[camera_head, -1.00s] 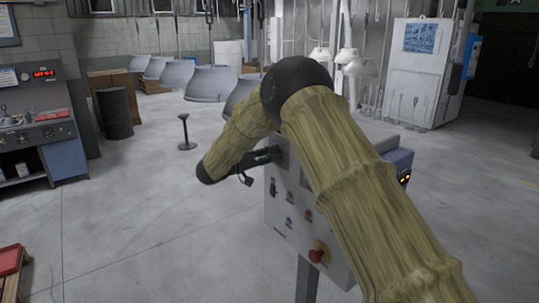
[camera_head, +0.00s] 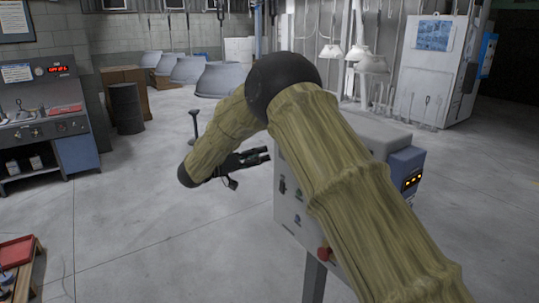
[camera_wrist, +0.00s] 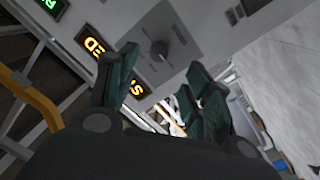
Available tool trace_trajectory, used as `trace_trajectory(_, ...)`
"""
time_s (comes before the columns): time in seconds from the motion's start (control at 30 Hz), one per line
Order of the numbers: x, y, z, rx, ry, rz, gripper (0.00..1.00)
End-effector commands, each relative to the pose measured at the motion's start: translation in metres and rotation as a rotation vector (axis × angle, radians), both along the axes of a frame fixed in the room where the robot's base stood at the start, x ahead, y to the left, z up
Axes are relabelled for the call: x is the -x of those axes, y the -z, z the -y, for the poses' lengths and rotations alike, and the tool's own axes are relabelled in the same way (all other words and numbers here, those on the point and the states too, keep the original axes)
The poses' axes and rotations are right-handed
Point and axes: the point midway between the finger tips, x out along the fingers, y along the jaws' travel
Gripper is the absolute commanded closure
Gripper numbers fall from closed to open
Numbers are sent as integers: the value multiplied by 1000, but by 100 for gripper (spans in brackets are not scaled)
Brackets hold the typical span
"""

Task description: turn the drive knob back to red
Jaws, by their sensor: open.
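The grey control box (camera_head: 290,203) stands on a post right of centre in the head view, partly hidden behind my arm. In the wrist view a small dark round knob (camera_wrist: 158,50) sits on a grey plate (camera_wrist: 178,30). I cannot tell which colour it points to. My gripper (camera_wrist: 162,62) is open, its two dark fingers spread below the knob and apart from it, with nothing between them. In the head view my gripper (camera_head: 262,156) is just left of the box face. An orange lit sign (camera_wrist: 137,89) is partly covered by a finger; only some letters show, upside down.
A green lit sign (camera_wrist: 51,6) is at the wrist view's top left. A red button (camera_head: 325,253) is low on the box. Grey hoods (camera_head: 214,76) stand in a row behind.

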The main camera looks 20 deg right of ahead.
Motion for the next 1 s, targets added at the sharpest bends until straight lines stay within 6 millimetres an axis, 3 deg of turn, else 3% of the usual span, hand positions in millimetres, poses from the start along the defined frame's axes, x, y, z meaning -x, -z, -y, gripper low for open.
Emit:
trace_trajectory(0.1,5,0,-15,1,1,0,50)
trace_trajectory(0.3,8,0,-28,0,0,0,50)
trace_trajectory(0.7,9,5,-28,1,-6,-1,50)
trace_trajectory(0.77,9,15,-25,7,-25,1,50)
trace_trajectory(0.87,7,50,-16,16,-95,6,50)
trace_trajectory(1.0,11,126,1,5,-256,3,50)
